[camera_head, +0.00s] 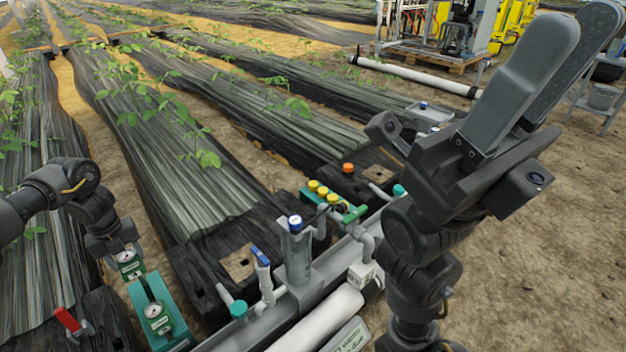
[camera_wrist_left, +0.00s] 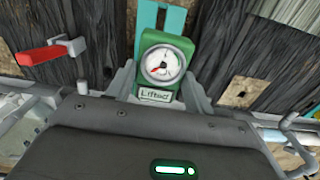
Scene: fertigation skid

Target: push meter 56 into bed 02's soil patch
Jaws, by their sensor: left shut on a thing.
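My left gripper (camera_head: 122,248) is shut on a green meter with a round white dial (camera_head: 128,257). In the left wrist view the meter (camera_wrist_left: 163,65) sits upright between the fingers, with a label reading "Lifted". Its number is not readable. A second green meter (camera_head: 155,312) stands in the teal holder (camera_head: 177,327), just in front of the held one. A square tan soil patch (camera_head: 238,264) lies in a dark bed to the right of the left gripper; it also shows in the left wrist view (camera_wrist_left: 240,91). My right gripper (camera_head: 560,75) is raised at the upper right; its finger gap is unclear.
A red-handled valve (camera_head: 68,320) is left of the holder. A blue-handled valve (camera_head: 261,257) and a grey canister (camera_head: 297,255) with a blue cap stand right of the patch. Yellow caps (camera_head: 322,191) and pipework run along the bed ends. Bare ground lies at right.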

